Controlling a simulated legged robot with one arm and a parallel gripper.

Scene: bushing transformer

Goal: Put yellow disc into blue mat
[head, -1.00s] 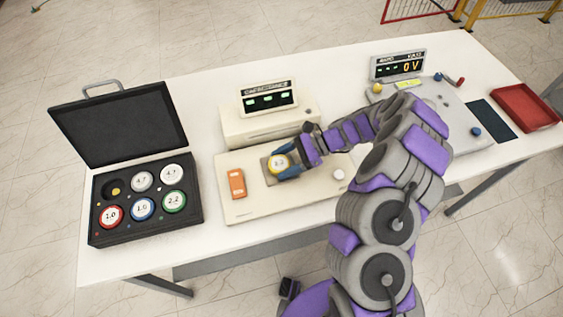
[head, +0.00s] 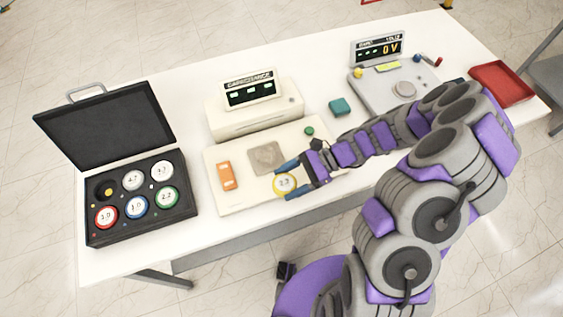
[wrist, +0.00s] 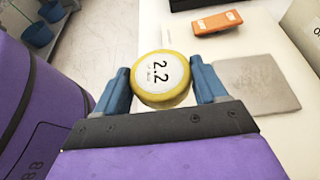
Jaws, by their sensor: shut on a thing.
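The yellow disc has a yellow rim and a white face with a number. It shows in the head view (head: 285,184) and in the wrist view (wrist: 160,72), where the number reads 2.2. My gripper (head: 288,180) is shut on its rim, one blue finger on each side. In the wrist view my gripper (wrist: 160,85) holds it near the fingertips. The disc is over the front of the cream board, right of the grey square plate (head: 267,158). No blue mat shows clearly; my arm covers the area left of the red tray.
The cream board (head: 215,175) also bears an orange block (head: 227,175). An open black case (head: 90,225) with several discs and one empty slot stands left.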

